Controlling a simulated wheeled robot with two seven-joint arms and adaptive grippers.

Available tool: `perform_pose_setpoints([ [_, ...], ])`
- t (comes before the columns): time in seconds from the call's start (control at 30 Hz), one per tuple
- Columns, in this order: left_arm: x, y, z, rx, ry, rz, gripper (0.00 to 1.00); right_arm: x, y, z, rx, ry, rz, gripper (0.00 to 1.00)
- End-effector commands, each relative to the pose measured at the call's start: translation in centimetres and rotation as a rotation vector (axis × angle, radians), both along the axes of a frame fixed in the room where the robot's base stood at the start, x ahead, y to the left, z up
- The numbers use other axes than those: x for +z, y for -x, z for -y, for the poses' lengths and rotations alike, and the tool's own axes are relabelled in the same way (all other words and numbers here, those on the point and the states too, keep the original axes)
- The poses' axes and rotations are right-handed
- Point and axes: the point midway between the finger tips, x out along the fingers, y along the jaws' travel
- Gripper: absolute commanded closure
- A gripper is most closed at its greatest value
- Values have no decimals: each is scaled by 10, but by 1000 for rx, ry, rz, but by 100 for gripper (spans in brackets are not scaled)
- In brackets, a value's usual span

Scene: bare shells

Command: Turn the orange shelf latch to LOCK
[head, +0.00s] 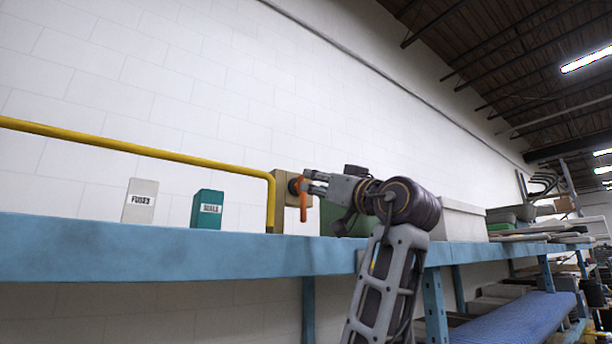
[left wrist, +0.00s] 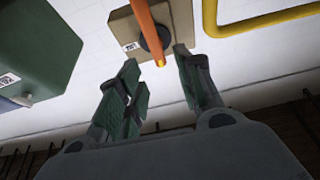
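The orange latch handle (head: 303,191) sits on a dark round hub on a tan box (head: 285,216) above the blue shelf. In the head view it looks roughly upright. In the left wrist view the orange handle (left wrist: 146,22) crosses the dark hub (left wrist: 152,40), and its tip ends near the gap between my fingertips. My left gripper (head: 309,184) is at the handle. In the left wrist view its two fingers (left wrist: 157,66) are spread apart. I cannot tell whether they touch the handle. A small label on the box is unreadable. My right gripper is not in view.
A yellow pipe (head: 140,150) runs along the wall and bends down beside the tan box. A white FUSES box (head: 141,201) and a teal box (head: 207,210) stand left on the blue shelf (head: 150,255). A green box (left wrist: 35,55) is close by in the wrist view.

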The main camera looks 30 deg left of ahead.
Motion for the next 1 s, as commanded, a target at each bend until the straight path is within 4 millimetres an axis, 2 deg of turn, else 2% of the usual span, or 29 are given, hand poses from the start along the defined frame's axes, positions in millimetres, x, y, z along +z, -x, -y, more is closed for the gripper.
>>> perform_pose_setpoints([
  [0.4,19,-17,-40,1,-2,-1,64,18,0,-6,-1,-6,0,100],
  [0.9,21,-20,-48,0,0,-1,64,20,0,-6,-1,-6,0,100],
  [1.0,21,-20,-48,0,0,-1,76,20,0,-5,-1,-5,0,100],
])
